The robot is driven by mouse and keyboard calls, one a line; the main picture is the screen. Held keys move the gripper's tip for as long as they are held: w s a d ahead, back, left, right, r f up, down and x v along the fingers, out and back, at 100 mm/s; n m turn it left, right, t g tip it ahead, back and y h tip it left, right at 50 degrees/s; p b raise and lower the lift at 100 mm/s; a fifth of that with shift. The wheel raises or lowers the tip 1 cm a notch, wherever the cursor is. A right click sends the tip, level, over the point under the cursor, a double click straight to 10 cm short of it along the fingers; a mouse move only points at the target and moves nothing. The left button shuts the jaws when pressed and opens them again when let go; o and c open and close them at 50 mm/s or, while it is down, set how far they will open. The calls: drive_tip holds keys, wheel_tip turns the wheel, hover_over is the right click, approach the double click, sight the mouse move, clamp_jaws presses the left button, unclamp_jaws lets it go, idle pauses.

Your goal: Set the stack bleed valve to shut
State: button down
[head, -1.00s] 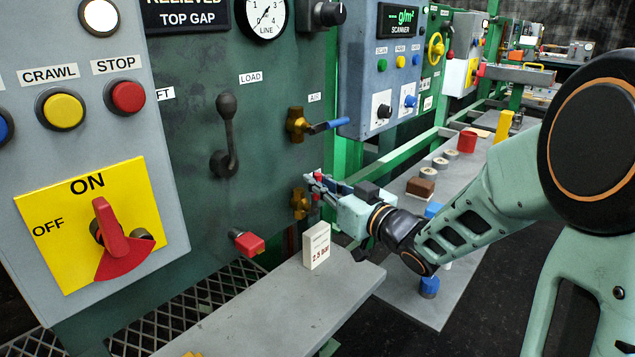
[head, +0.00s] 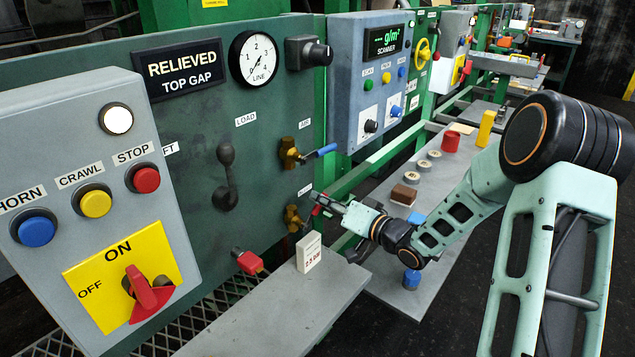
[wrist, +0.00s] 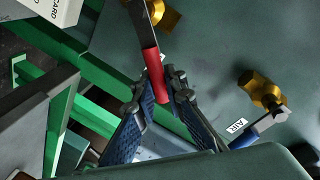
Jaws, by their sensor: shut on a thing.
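The stack bleed valve is a brass valve (head: 293,217) low on the dark green panel, below the AIR valve. Its label is partly hidden. Its lever has a red grip (wrist: 155,88), which lies between my finger pads in the wrist view. My gripper (head: 322,203) is shut on this red grip, to the right of the brass body in the head view. In the wrist view my gripper (wrist: 160,98) shows blue pads on both sides of the grip. The lever's metal part runs up to the brass body (wrist: 168,15). My fingers hide part of the lever.
The AIR valve (head: 290,153) with a blue lever sits just above. A white card block (head: 309,252) stands on the grey shelf (head: 270,315) below. A red knob (head: 248,262) sticks out to the left. A bench (head: 385,285) with several small objects lies at the right.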

drive_tip(key=shift+w+d+f+m+g+p, duration=0.15)
drive_tip(key=shift+w+d+m+g+p, duration=0.2)
drive_tip(key=shift+m+p, duration=0.65)
drive_tip(key=shift+w+d+f+m+g+y+p, duration=0.15)
drive_tip(key=shift+w+f+m+g+p, duration=0.1)
drive_tip(key=shift+f+m+p, duration=0.7)
drive_tip(key=shift+w+d+f+m+g+y+p, duration=0.15)
drive_tip(key=shift+w+f+m+g+p, duration=0.1)
drive_tip(key=shift+f+m+p, duration=0.7)
drive_tip(key=shift+w+d+f+m+g+y+p, duration=0.15)
drive_tip(key=shift+f+m+g+p, duration=0.1)
drive_tip(key=shift+f+m+p, duration=0.7)
drive_tip(key=shift+m, duration=0.25)
drive_tip(key=c, duration=2)
unclamp_jaws()
drive_tip(key=shift+o, duration=0.2)
drive_tip(key=shift+r, duration=0.1)
drive_tip(key=v, duration=1.2)
